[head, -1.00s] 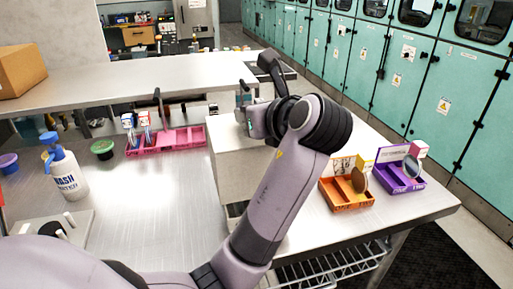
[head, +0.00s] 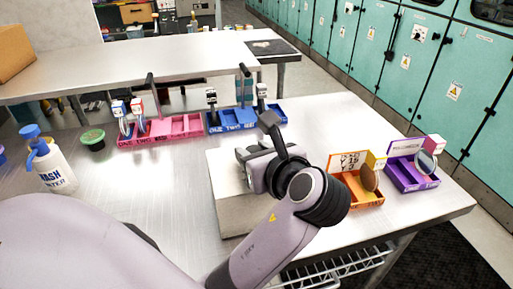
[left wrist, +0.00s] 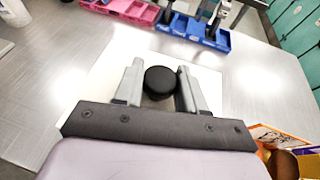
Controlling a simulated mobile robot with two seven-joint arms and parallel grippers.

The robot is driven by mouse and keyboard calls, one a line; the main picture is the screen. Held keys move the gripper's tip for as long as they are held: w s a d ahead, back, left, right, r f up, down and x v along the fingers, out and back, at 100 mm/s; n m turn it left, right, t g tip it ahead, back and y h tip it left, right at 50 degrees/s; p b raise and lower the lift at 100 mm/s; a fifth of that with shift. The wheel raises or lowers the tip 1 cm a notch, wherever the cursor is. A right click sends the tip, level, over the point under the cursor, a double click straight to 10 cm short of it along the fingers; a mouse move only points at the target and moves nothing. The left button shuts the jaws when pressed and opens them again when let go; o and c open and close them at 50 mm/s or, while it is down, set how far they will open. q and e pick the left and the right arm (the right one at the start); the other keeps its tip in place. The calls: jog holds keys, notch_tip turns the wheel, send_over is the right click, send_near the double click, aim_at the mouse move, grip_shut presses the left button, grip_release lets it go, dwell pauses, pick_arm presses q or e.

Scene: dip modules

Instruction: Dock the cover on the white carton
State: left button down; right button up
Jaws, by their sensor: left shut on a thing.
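The white carton (head: 238,216) stands on the steel table in the middle of the head view, largely behind my left arm. The white cover (head: 228,172) lies over its top; I cannot tell whether a thin gap remains between them. My left gripper (head: 248,160) is above the cover. In the left wrist view its two fingers (left wrist: 160,88) stand on either side of the cover's round black knob (left wrist: 160,80) and are shut on it. The cover's white face (left wrist: 120,72) shows around the knob. My right gripper is not in view.
Pink (head: 180,127) and blue (head: 232,119) trays stand behind the carton. Orange (head: 352,190) and purple (head: 409,175) trays stand to its right. A wash bottle (head: 52,166) and a green-lidded tub (head: 92,140) stand at left. The table between bottle and carton is clear.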

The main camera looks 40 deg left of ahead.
pick_arm(q)
jog(key=shift+s, duration=0.1)
jog(key=shift+f, duration=0.2)
jog(key=c, duration=0.6)
grip_release()
jog(key=shift+c, duration=0.2)
